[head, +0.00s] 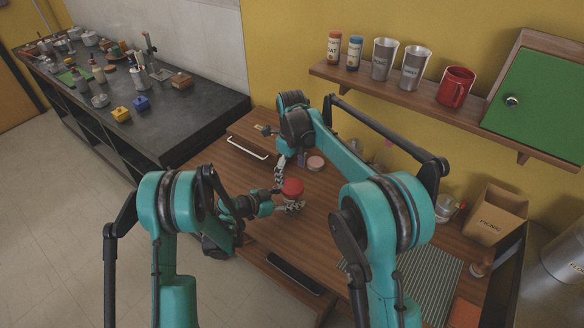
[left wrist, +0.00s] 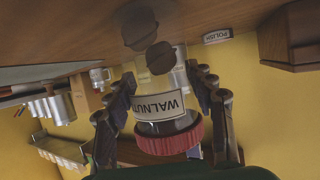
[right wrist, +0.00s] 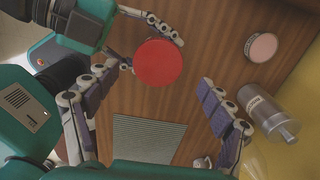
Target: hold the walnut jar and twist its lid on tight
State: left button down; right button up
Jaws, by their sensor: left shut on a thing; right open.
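The walnut jar (left wrist: 165,103) is clear with a white WALNUT label and stands between the fingers of my left gripper (head: 284,199), which is shut on it. Its red ribbed lid (left wrist: 170,138) sits on the jar's mouth. The lid also shows in the head view (head: 292,187) and from above in the right wrist view (right wrist: 158,63). I cannot tell how tight it is. My right gripper (head: 279,173) is open and empty, pointing down. In the right wrist view its fingers are spread to either side, with the lid above the middle of the picture between them; they appear apart from it.
A pink round lid (right wrist: 261,47) and a grey labelled container (right wrist: 268,116) are near the wall side. A striped mat (head: 425,280) lies at the right, by a cardboard box (head: 492,215). A shelf (head: 400,92) with cups hangs above. Bare wood (head: 325,205) lies right of the jar.

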aim_at(292, 186)
jog(key=n, duration=0.4)
jog(key=shift+r+n, duration=0.25)
jog(key=shift+n, duration=0.15)
jog(key=n, duration=0.4)
jog(key=shift+r+n, duration=0.2)
jog(key=shift+n, duration=0.2)
jog(key=n, duration=0.7)
jog(key=shift+s+d+r, duration=0.1)
jog(key=shift+r, duration=0.2)
jog(key=n, duration=0.7)
jog(key=shift+r, duration=0.3)
jog(key=n, duration=0.4)
jog(key=shift+s+r, duration=0.1)
jog(key=shift+r, duration=0.05)
jog(key=n, duration=0.4)
jog(key=shift+r, duration=0.15)
jog(key=shift+f, duration=4)
